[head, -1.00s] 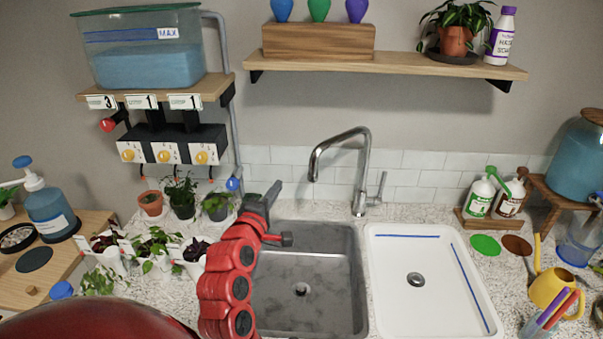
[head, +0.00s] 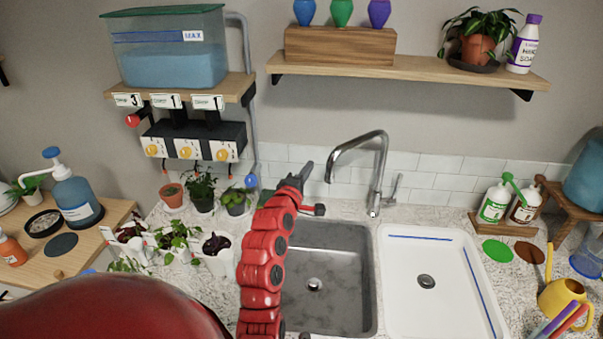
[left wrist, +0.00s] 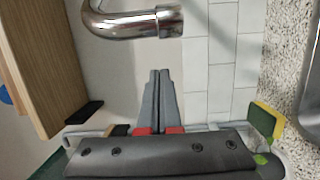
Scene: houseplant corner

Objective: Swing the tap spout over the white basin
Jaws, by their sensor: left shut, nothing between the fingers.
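The chrome tap spout (head: 358,143) arches up from its base behind the sinks, and its outlet points down at the left, over the back of the grey basin (head: 350,310). The white basin (head: 398,305) is to the right of the grey one. My left gripper (head: 306,168) is shut and empty, just left of the spout outlet. In the left wrist view the shut fingers (left wrist: 160,74) point toward the spout end (left wrist: 135,24), with a small apparent gap. Whether they touch is unclear. My right gripper is not in view.
The tap's lever (head: 394,186) stands right of the spout. A wooden shelf (head: 420,68) hangs above. Small potted plants (head: 236,202) stand left of my arm. Soap bottles (head: 494,203) and a yellow watering can (head: 562,297) are at the right. Both basins look empty.

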